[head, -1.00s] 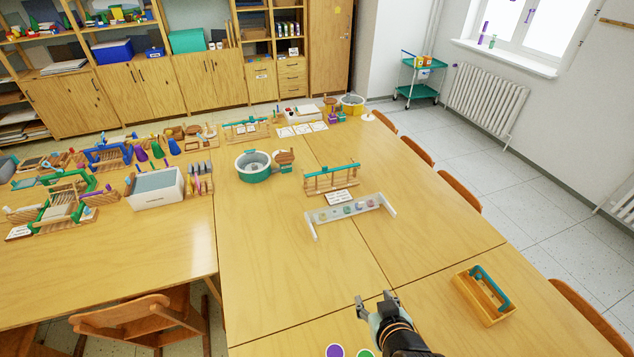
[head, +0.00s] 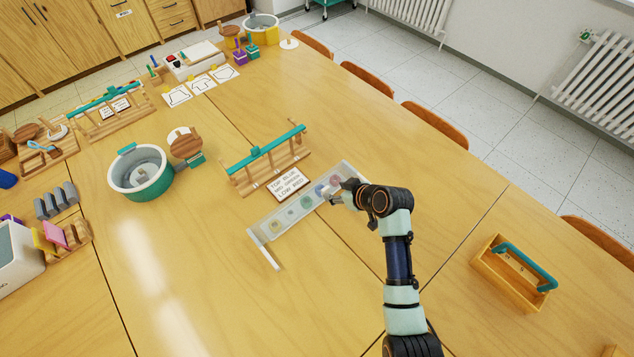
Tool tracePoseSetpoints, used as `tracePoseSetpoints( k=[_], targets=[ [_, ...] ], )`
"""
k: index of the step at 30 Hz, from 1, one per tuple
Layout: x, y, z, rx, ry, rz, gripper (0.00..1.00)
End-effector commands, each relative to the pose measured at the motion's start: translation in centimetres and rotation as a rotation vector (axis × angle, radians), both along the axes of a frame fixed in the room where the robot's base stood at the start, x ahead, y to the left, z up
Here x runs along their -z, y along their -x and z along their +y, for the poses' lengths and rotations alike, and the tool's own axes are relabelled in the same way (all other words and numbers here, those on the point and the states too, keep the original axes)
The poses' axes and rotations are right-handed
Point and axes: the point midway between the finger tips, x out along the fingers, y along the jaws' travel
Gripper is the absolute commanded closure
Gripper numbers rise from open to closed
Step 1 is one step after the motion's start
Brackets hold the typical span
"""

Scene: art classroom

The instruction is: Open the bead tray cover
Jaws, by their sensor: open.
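The bead tray (head: 270,228) is a long, pale, see-through strip lying slantwise on the table in front of a small wooden rack. Several coloured round spots, green, blue and reddish, show along it. A pale bar (head: 263,250) sticks out toward me at its left end. I cannot clearly tell the cover apart from the tray; the top looks closed. My gripper (head: 338,194) is open at the tray's right end, close over it. My gripper and wrist hide that end, so I cannot tell whether the fingers touch it.
The wooden rack with a teal bar (head: 264,150) and a printed card (head: 288,184) stand just behind the tray. A teal-and-white round tub (head: 140,175) is to the left. A wooden caddy with a teal handle (head: 500,283) is at right. The front table is clear.

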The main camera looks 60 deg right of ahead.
Motion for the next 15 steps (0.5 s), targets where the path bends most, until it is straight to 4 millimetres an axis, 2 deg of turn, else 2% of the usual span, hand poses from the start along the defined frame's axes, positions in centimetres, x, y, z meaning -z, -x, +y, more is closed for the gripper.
tracePoseSetpoints(
  k=[9,15],
  targets=[
    [4.2,-3.8,-1.5,-0.002,0.001,0.0,0.44],
    [5.0,-4.7,-1.9,-0.001,0.002,0.0,0.44]
  ],
)
